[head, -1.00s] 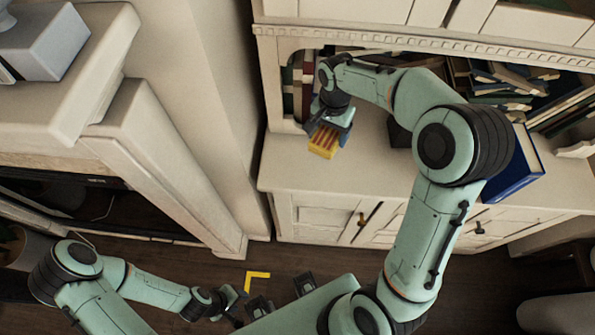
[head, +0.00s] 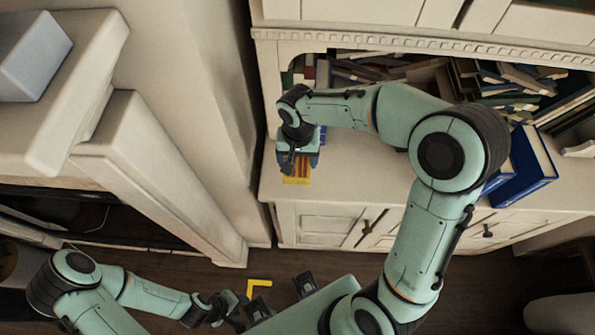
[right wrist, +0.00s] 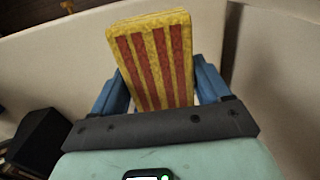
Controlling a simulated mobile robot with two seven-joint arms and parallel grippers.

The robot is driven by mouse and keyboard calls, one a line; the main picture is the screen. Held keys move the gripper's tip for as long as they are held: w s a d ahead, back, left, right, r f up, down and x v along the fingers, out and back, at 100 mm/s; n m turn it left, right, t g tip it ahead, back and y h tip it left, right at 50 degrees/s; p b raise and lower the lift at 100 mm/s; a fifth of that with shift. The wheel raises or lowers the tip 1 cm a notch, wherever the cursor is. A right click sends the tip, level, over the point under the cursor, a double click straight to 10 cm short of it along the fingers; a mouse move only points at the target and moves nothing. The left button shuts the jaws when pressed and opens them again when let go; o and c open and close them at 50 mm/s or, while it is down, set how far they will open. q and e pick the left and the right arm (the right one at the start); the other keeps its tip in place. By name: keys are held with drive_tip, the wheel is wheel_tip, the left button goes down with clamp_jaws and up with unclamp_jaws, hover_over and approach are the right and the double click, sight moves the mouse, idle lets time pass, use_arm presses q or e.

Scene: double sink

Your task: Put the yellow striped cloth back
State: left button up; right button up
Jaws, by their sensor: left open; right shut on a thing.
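The yellow cloth with red stripes (head: 297,175) is a flat, block-like piece held in my right gripper (head: 299,158). In the head view it hangs over the left part of the cabinet's top, near the front edge. I cannot tell whether it touches the surface. In the right wrist view the cloth (right wrist: 155,60) stands out between the two blue fingers, which are shut on it. My left gripper (head: 233,309) is open and empty, low over the floor at the bottom left.
The cream cabinet (head: 345,192) has an open shelf with many leaning books (head: 500,75). A blue book (head: 525,165) stands on its right side. A cream mantel-like unit (head: 165,165) stands to the left. A yellow corner mark (head: 259,284) lies on the dark floor.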

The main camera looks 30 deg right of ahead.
sight(298, 158)
wheel_tip(298, 158, down, 7)
drive_tip(key=shift+f, duration=0.15)
drive_tip(key=shift+f+b, duration=0.1)
drive_tip(key=shift+b, duration=0.25)
drive_tip(key=o, duration=0.5)
drive_tip(key=shift+f, duration=0.1)
drive_tip(key=o, duration=0.4)
drive_tip(key=shift+r, duration=0.45)
wheel_tip(298, 158, up, 12)
drive_tip(key=shift+f+p, duration=0.2)
drive_tip(key=shift+p, duration=0.5)
